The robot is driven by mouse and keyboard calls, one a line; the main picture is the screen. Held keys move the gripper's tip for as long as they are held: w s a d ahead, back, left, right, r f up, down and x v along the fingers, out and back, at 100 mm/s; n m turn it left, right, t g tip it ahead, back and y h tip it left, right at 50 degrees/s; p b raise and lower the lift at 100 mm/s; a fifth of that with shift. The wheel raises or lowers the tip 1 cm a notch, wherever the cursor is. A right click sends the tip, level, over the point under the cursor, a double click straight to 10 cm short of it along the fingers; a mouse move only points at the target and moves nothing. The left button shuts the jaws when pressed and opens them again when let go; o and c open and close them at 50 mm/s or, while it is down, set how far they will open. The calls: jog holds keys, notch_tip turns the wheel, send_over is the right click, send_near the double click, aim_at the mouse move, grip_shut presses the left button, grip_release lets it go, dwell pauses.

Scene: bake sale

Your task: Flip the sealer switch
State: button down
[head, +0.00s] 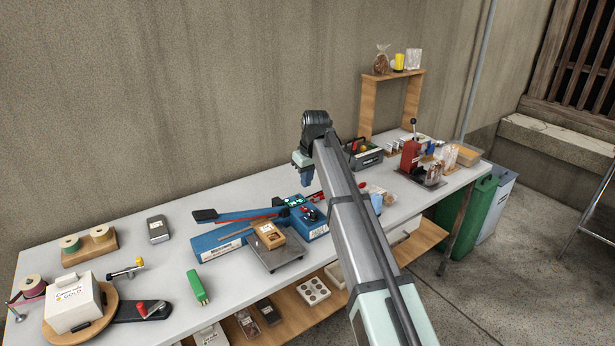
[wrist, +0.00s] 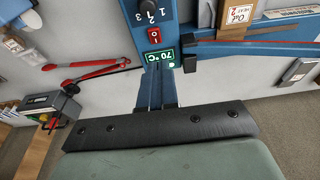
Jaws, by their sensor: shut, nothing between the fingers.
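The blue sealer (head: 215,243) lies on the table with its long black-handled lever (head: 205,215) reaching left. Its green-lit display (head: 293,202) is at its right end; in the wrist view the display (wrist: 159,59) reads 70 °C. The red sealer switch (wrist: 154,37) sits just above the display in the wrist view, by a dial (wrist: 147,8) marked 1 2 3. Which side of the switch is pressed is unclear. My gripper (head: 306,182) points down above the sealer's right end. In the wrist view its blue fingers (wrist: 157,82) are together and empty, short of the display.
A scale (head: 275,262) bearing a small kraft box (head: 269,235) stands in front of the sealer. A red-handled tool (wrist: 80,75) and a dark toolbox (wrist: 45,105) lie beyond. A green object (head: 197,287) is at the front edge. My arm hides part of the table.

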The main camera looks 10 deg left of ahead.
send_over(305, 210)
jog(key=f, duration=0.8)
jog(key=shift+s+d+f, duration=0.1)
jog(key=shift+s+f, duration=0.05)
jog(key=shift+s, duration=0.1)
jog(key=shift+f, duration=0.8)
jog(key=shift+s+d, duration=0.1)
